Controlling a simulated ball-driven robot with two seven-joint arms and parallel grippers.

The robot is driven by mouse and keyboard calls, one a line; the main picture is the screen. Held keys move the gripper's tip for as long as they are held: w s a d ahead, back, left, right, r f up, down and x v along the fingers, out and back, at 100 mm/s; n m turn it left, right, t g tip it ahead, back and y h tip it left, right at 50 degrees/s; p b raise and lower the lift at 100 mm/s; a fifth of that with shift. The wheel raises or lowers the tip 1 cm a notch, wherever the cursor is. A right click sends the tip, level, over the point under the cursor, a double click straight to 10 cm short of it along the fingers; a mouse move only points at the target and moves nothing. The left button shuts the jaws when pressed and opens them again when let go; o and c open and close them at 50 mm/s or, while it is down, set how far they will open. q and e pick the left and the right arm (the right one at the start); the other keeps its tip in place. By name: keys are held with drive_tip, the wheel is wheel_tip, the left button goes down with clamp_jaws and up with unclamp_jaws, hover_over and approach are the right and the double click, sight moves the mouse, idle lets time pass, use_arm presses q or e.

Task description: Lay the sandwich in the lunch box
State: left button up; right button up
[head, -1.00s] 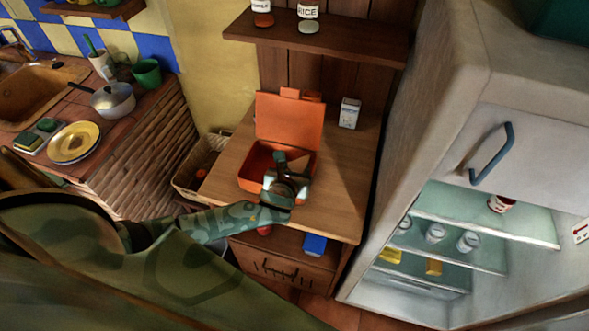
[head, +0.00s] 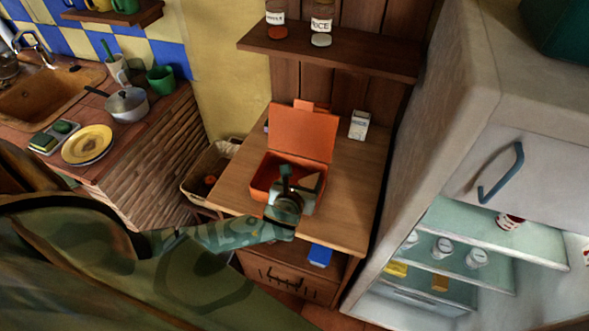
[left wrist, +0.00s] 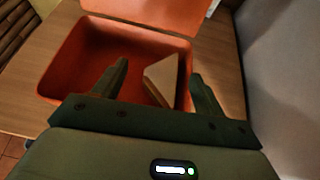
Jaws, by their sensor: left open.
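The orange lunch box (head: 260,186) stands on the wooden counter with its lid (head: 302,134) raised at the back. It also shows in the left wrist view (left wrist: 80,60). A pale, wedge-shaped sandwich (left wrist: 163,76) is at the box's right end in the left wrist view, tilted beside the wall. I cannot tell whether it rests on the floor of the box. My left gripper (head: 299,184) reaches over the box's near edge, its fingers (left wrist: 160,66) open on either side of the sandwich with visible gaps. Its lower part is hidden by my gripper. My right gripper is out of view.
A small white carton (head: 359,125) stands on the counter behind the box. A shelf (head: 330,55) with jars hangs above. The fridge (head: 440,140) rises close on the right. A basket (head: 200,180) is on the left. The counter right of the box is clear.

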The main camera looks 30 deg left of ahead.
use_arm(q)
drive_tip(key=p+v, duration=0.1)
drive_tip(key=v, duration=0.8)
drive_tip(key=shift+s+r, duration=0.2)
drive_tip(key=shift+s, duration=0.1)
